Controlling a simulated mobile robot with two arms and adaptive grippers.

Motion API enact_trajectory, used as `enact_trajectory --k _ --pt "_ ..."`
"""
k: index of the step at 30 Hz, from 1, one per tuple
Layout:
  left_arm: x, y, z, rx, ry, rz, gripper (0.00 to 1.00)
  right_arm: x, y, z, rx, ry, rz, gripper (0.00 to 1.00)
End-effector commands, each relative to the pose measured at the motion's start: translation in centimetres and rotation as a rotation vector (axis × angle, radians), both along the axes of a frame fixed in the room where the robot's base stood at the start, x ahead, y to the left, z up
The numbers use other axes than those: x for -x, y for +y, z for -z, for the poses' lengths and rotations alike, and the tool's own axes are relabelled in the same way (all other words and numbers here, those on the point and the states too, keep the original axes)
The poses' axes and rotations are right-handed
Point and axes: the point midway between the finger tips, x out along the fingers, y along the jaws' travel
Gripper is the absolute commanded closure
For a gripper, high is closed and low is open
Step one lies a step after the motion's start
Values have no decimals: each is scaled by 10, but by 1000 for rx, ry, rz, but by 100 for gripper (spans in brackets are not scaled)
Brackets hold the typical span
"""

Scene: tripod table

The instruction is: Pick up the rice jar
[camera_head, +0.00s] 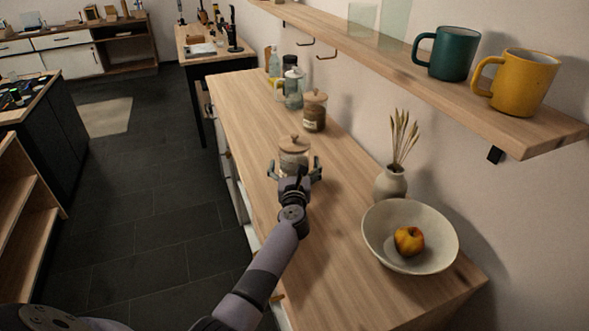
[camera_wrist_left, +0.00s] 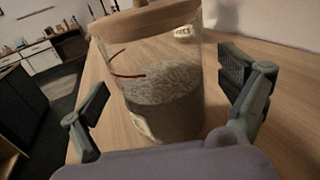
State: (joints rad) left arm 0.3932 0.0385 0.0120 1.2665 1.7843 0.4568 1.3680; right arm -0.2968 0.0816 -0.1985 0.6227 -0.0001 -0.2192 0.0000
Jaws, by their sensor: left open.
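The rice jar (camera_head: 293,152) is a clear glass jar with a round wooden lid, standing upright on the wooden counter (camera_head: 250,108). In the left wrist view the jar (camera_wrist_left: 170,95) shows pale grains filling its lower part and a label low on its side. My left gripper (camera_head: 295,172) is open at the near side of the jar. In the left wrist view its fingers (camera_wrist_left: 165,105) stand apart, one on each side of the jar, with gaps between them and the glass. My right gripper is in neither view.
A second lidded jar (camera_head: 314,111) stands behind, with a glass pitcher (camera_head: 292,88) and bottles beyond it. To the right are a vase (camera_head: 390,183) with dried stems and a bowl (camera_head: 377,236) holding a fruit. A wall shelf (camera_head: 395,68) carries a green mug (camera_head: 452,54) and yellow mug (camera_head: 522,83).

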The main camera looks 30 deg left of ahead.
Motion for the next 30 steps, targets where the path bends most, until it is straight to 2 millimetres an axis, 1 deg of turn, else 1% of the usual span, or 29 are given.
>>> enact_trajectory --k 1,5,12,13,30 --pt "-7 4 3 -3 -1 0 6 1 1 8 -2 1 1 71" --pt "-17 9 2 0 0 0 6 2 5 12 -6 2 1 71" --pt "-18 9 1 0 1 0 6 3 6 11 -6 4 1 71" --pt "-18 9 1 0 1 0 7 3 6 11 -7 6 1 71" --pt "-18 9 1 0 1 0 45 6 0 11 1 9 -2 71"
